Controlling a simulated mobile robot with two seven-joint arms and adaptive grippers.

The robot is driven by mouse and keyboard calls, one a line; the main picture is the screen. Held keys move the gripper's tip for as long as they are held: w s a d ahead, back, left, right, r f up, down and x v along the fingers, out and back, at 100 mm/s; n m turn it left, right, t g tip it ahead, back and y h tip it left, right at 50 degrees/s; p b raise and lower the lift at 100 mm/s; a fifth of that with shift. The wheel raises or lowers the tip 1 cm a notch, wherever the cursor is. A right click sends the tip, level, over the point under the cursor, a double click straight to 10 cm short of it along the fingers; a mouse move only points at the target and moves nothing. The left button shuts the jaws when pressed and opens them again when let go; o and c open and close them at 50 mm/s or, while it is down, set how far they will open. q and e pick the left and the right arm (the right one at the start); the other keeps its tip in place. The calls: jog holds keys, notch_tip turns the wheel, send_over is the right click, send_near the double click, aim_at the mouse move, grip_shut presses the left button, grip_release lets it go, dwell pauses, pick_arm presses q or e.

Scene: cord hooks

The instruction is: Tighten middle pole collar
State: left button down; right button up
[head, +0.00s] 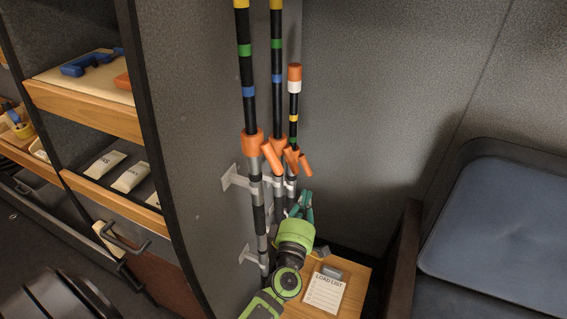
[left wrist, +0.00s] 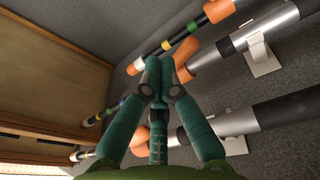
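Three banded black poles stand upright on the grey panel, each with an orange collar and lever above a silver lower section. The middle pole (head: 277,104) has its collar (head: 279,154) between the left pole's collar (head: 253,144) and the shorter right pole's collar (head: 291,160). My left gripper (head: 307,194) is below the collars, beside the lower poles, apart from the levers. In the left wrist view its teal fingers (left wrist: 160,68) converge at the tips with nothing visible between them. An orange collar (left wrist: 205,54) appears behind them; I cannot tell which pole's. My right gripper is out of view.
White brackets (head: 231,178) hold the poles to the panel. A wooden surface (head: 351,283) below carries a load list card (head: 325,294). Shelves (head: 80,106) stand at left, and a blue-grey cushioned seat (head: 500,220) at right. Space right of the poles is clear.

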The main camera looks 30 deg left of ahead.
aim_at(291, 168)
pick_arm(q)
jog(key=s+a+n+g+y, duration=0.2)
jog(key=s+a+n+y, duration=0.15)
jog(key=a+n, duration=0.2)
jog(key=p+x, duration=0.1)
jog(key=x, duration=0.7)
jog(key=shift+w+d+f, duration=0.2)
jog(key=shift+w, duration=0.3)
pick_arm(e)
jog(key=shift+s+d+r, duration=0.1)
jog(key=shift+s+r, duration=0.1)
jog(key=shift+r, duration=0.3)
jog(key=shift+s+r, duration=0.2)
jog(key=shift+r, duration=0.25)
pick_arm(q)
jog(key=shift+w+d+n+g+y, duration=0.4)
jog(key=shift+w+d+n+y, duration=0.15)
jog(key=shift+w+d+n, duration=0.2)
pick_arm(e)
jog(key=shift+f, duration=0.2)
pick_arm(q)
jog(key=shift+a, duration=0.1)
